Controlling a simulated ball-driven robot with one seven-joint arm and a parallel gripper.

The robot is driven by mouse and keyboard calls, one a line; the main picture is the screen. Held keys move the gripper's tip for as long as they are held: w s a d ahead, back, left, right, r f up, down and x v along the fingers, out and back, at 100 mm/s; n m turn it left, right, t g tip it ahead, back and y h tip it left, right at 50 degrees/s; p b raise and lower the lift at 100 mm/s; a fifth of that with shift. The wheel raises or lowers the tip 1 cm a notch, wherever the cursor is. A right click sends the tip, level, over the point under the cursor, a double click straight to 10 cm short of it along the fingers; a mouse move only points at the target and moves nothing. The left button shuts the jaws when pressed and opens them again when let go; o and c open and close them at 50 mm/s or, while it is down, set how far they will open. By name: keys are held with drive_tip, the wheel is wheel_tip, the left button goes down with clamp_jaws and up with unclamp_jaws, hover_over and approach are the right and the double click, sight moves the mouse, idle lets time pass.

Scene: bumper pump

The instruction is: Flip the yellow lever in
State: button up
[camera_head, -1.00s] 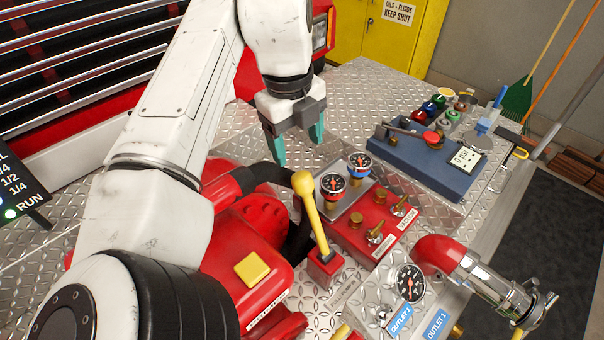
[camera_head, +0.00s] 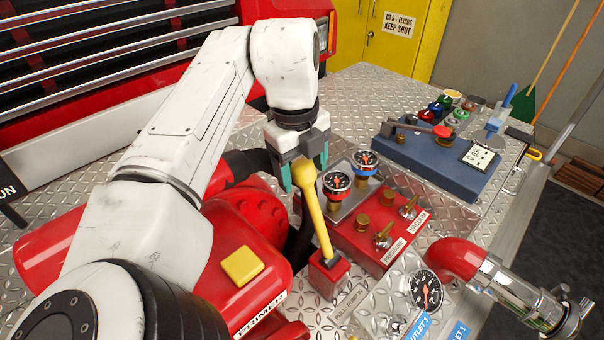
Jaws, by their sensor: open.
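The yellow lever (camera_head: 316,219) stands up from a small red base (camera_head: 328,272) and leans a little to the left, its thick rounded knob at the top. My gripper (camera_head: 305,181) is open, with teal fingertips pointing down. In the picture the fingers show on both sides of the knob and partly behind it. I cannot tell whether they touch the lever or how far behind it they are. A label on the plate in front of the lever begins with "PULL".
A red panel (camera_head: 372,240) with brass knobs and two gauges stands right of the lever. A red pump body with a yellow square button (camera_head: 242,266) is at the left. A red elbow pipe (camera_head: 461,257) is at the right. A blue tester (camera_head: 437,165) sits behind.

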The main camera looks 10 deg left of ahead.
drive_tip(key=shift+c, duration=0.3)
clamp_jaws()
idle(0.5)
